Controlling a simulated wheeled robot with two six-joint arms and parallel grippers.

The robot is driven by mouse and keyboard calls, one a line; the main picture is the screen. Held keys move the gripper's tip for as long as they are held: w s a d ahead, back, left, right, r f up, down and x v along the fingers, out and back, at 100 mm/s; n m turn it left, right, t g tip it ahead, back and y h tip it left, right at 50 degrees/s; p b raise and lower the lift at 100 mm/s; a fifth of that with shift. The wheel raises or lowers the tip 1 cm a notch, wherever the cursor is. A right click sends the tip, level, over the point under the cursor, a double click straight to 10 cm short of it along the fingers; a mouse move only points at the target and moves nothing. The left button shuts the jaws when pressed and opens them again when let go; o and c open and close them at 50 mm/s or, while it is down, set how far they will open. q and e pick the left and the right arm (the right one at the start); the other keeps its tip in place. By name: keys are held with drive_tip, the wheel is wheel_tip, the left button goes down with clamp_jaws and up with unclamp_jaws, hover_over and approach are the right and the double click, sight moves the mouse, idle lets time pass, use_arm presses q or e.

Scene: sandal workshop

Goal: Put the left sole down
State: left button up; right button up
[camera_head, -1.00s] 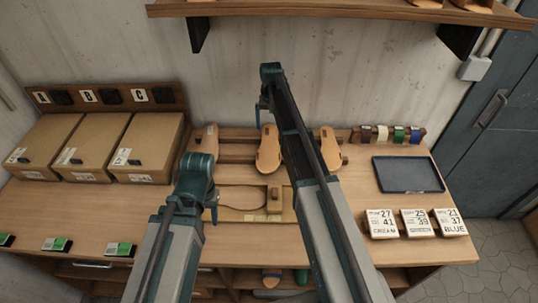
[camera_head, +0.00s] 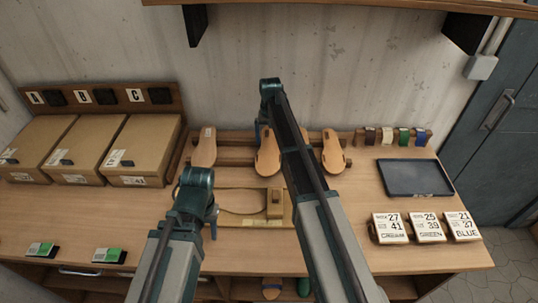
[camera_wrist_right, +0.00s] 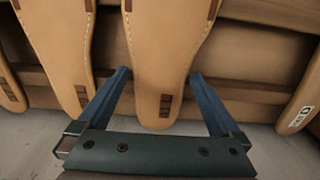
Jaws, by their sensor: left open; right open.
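Tan soles lean on a wooden rack. One sole (camera_head: 267,153) stands in front of my right gripper (camera_head: 262,125). In the right wrist view the same sole (camera_wrist_right: 160,95) lies between the open, apart fingers of my right gripper (camera_wrist_right: 160,73). The leftmost sole (camera_head: 204,147) has a pale label and also shows in the wrist view (camera_wrist_right: 301,105). Another sole (camera_head: 333,153) stands to the right, and my right arm hides part of the rack. My left gripper (camera_head: 212,222) is open and empty, low by a wooden jig (camera_head: 278,221) with a sole-shaped outline.
Several cardboard boxes (camera_head: 143,150) stand at the left. A dark tray (camera_head: 415,178) and number cards (camera_head: 393,229) lie at the right, with coloured rolls (camera_head: 403,137) behind. A shelf (camera_head: 340,5) hangs above.

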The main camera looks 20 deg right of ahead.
sight(270, 142)
use_arm(q)
drive_tip(key=shift+f, duration=0.2)
use_arm(e)
drive_tip(key=shift+f, duration=0.2)
idle(0.3)
drive_tip(key=c, duration=1.2)
drive_tip(key=shift+c, duration=0.2)
use_arm(q)
drive_tip(key=shift+r, duration=0.1)
use_arm(e)
drive_tip(key=shift+r, duration=0.1)
use_arm(q)
wheel_tip(270, 142, up, 10)
drive_tip(key=r+p, duration=0.1)
drive_tip(key=p, duration=0.9)
use_arm(e)
wheel_tip(270, 142, up, 10)
use_arm(q)
wheel_tip(270, 142, down, 9)
drive_tip(key=b, duration=0.8)
drive_tip(key=shift+f+b, duration=0.15)
drive_tip(key=shift+b, duration=0.15)
use_arm(e)
wheel_tip(270, 142, down, 8)
drive_tip(key=shift+f, duration=0.2)
drive_tip(key=shift+r, duration=0.1)
